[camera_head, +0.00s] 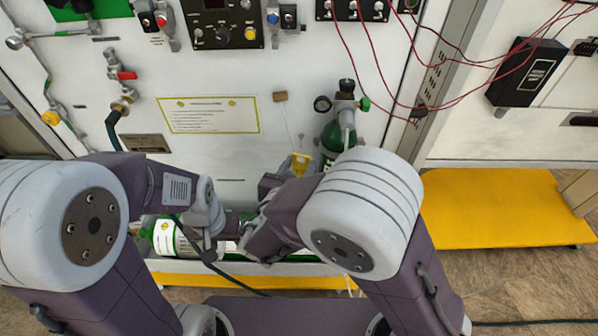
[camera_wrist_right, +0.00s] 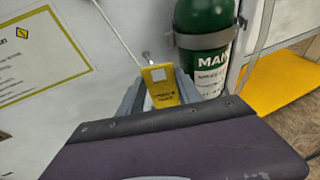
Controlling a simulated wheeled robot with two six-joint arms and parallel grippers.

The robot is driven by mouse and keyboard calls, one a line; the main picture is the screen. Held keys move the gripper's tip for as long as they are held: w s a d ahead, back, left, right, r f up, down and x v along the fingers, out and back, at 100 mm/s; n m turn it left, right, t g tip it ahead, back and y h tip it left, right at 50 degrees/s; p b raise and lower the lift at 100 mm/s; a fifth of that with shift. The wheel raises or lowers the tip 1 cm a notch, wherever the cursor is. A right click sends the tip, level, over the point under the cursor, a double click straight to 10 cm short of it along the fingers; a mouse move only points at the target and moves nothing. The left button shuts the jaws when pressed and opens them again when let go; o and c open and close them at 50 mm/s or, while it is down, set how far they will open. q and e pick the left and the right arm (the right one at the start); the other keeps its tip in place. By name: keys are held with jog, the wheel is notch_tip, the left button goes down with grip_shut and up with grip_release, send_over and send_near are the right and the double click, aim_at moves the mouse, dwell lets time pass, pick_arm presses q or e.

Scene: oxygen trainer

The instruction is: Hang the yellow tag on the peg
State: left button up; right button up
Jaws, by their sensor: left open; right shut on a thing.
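The yellow tag (camera_head: 300,162) is in front of the white panel, left of the green cylinder. It also shows in the right wrist view (camera_wrist_right: 160,84), with a pale cord running up and left from it. My right gripper (camera_wrist_right: 160,97) is shut on the tag, with a grey finger on each side. A small metal peg (camera_wrist_right: 146,56) shows on the panel just above the tag's top edge. I cannot tell whether the tag touches the peg. My left gripper (camera_head: 240,222) is open, low and left of the tag, partly hidden by my arms.
A green cylinder (camera_wrist_right: 207,70) in a grey bracket stands close right of the tag. A small brown block (camera_head: 280,96) is above it at the cord's upper end. A framed notice (camera_head: 209,115) is to the left. A green-and-white cylinder (camera_head: 165,237) lies low by my left arm.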

jog(key=shift+w+f+b, duration=0.2)
jog(key=shift+w+f, duration=0.05)
jog(key=shift+w, duration=0.85)
jog(key=shift+w+f+b, duration=0.2)
jog(key=shift+w+b, duration=0.05)
jog(key=shift+w, duration=0.9)
jog(key=shift+w+f+b, duration=0.2)
jog(key=shift+w+f, duration=0.05)
jog(key=shift+w, duration=0.85)
jog(key=o, duration=1.4)
jog(key=shift+s, duration=0.1)
jog(key=p+v, duration=0.1)
jog(key=v, duration=0.8)
jog(key=shift+f, duration=0.1)
